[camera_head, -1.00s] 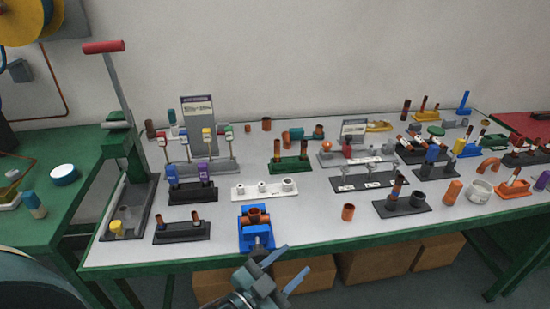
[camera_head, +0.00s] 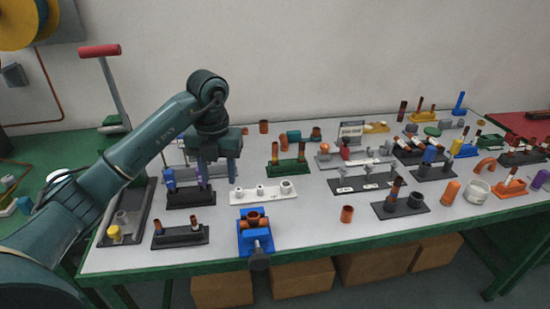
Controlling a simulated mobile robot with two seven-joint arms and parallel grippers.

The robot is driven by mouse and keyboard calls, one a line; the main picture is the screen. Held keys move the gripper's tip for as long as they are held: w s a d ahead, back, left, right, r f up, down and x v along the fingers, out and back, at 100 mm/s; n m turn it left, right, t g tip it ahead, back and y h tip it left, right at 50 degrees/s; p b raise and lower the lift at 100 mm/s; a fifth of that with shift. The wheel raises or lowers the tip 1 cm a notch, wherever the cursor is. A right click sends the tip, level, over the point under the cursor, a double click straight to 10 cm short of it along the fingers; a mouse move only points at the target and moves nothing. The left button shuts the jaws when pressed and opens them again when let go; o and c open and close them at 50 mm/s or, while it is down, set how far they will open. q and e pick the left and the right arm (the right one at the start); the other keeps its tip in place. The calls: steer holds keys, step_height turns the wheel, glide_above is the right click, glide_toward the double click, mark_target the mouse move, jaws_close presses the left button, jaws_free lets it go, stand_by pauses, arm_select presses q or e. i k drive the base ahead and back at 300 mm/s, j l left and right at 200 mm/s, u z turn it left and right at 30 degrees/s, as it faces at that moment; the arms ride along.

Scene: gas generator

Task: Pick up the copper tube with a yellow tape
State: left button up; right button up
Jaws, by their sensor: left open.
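My left gripper (camera_head: 217,173) is open and points down over the left half of the table, left of the green stand. No tube shows between its fingers. The green stand (camera_head: 287,169) holds two upright copper tubes, a left one (camera_head: 275,152) and a right one (camera_head: 301,151). More tubes stand in a black holder (camera_head: 180,235) at the front left, a dark holder (camera_head: 400,208) at the front right and a yellow holder (camera_head: 421,117) at the back right. The tubes are too small to tell which one bears yellow tape. My right gripper is not in view.
A white block (camera_head: 263,193) lies in front of the green stand. A blue vise (camera_head: 255,237) with a copper piece stands at the front edge. My left arm covers part of the press and the rack behind it. The table between the vise and the loose copper ring (camera_head: 347,214) is clear.

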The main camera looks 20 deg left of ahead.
mark_target(274, 144)
steer(key=i, duration=1)
